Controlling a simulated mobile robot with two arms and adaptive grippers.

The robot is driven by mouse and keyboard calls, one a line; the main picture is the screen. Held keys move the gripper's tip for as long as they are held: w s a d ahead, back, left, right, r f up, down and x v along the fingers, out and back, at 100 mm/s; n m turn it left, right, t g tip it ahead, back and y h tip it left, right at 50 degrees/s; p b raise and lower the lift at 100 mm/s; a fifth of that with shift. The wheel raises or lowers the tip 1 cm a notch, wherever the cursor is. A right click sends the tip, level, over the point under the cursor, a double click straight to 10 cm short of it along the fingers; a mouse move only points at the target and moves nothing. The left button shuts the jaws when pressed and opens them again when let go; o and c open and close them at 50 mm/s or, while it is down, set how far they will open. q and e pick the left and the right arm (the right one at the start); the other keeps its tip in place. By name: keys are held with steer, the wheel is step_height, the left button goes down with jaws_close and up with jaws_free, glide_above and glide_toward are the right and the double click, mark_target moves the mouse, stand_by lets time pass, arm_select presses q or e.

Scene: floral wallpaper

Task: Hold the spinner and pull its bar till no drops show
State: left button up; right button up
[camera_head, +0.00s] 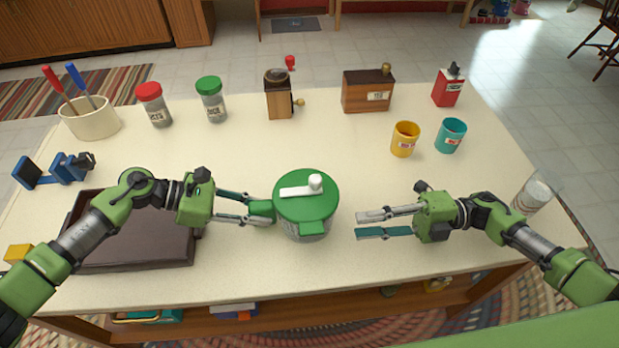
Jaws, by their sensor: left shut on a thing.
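The spinner (305,213) stands upright on the table near the middle. It has a green lid with green side tabs and a clear, greyish lower body. A white bar (298,191) with a round white knob lies across the top of the lid. My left gripper (262,211) is shut on the green tab at the spinner's left side. My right gripper (360,225) is open and empty, to the right of the spinner and apart from it. Whether drops show in the spinner cannot be made out.
A dark brown tray-like box (140,255) lies under my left arm. Yellow (404,139) and teal (451,135) cups, a wooden grinder (279,97), a wooden box (367,91) and two jars stand behind. A glass (533,196) stands by my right arm.

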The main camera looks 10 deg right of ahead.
steer(key=o, duration=0.3)
steer(key=shift+o, duration=0.4)
steer(key=shift+a+r, duration=0.15)
steer(key=s+a+r+n+g+h, duration=0.2)
steer(key=a+r+n+g+h, duration=0.65)
steer(key=a+n, duration=0.65)
steer(key=n+t+h, duration=0.9)
steer(key=n+h, duration=0.1)
steer(key=n, duration=0.2)
glide_toward(316, 178)
steer(key=shift+g+y, duration=0.25)
steer(key=shift+w+d+f, duration=0.1)
steer(key=shift+f, duration=2.25)
steer(key=shift+w+d+f, duration=0.1)
steer(key=shift+f, duration=2.3)
steer(key=c, duration=1)
